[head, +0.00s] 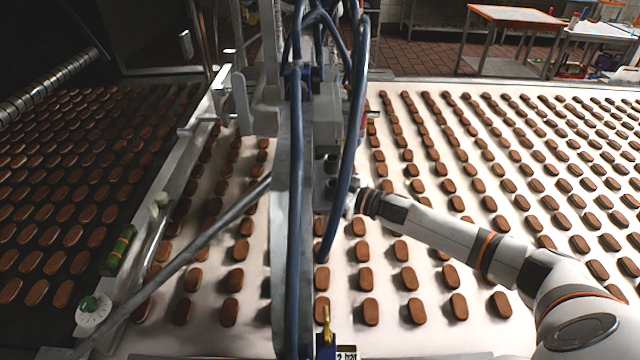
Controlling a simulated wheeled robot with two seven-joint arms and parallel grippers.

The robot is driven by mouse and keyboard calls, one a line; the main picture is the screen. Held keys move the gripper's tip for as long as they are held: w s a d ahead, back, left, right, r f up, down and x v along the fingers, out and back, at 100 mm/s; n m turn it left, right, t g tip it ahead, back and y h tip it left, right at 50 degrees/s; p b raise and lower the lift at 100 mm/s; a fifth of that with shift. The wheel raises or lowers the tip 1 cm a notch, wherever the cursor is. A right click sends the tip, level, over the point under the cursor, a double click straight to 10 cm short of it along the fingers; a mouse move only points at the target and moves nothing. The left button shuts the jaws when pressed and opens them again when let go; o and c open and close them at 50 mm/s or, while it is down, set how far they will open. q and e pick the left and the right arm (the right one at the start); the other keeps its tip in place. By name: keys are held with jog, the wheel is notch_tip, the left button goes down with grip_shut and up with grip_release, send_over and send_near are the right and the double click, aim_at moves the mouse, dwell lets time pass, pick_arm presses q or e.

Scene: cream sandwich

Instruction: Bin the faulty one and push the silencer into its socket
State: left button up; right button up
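My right arm comes in from the lower right over the belt. Its wrist ends at my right gripper (349,203), right against the blue hose and grey upright of the machine. The fingers are small and partly hidden there, so I cannot tell whether they are open or hold anything. A small brass-yellow pointed part (327,322), possibly a silencer, stands at the bottom centre beside a label reading "2 bar". I cannot pick out a faulty one, a socket or a bin with certainty. My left gripper is not in view.
Rows of brown biscuits lie on the pale belt (440,342) and on the dark belt at left. A grey upright (288,215) with blue hoses (357,90) blocks the middle. Orange-edged tables (516,16) stand behind.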

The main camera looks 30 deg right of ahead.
jog(key=shift+r, duration=0.3)
jog(key=o, duration=1)
jog(key=shift+o, duration=0.2)
jog(key=shift+s+d+f, duration=0.1)
jog(key=b+v, duration=0.3)
jog(key=v, duration=0.8)
jog(key=shift+s+d, duration=0.2)
jog(key=shift+s, duration=0.05)
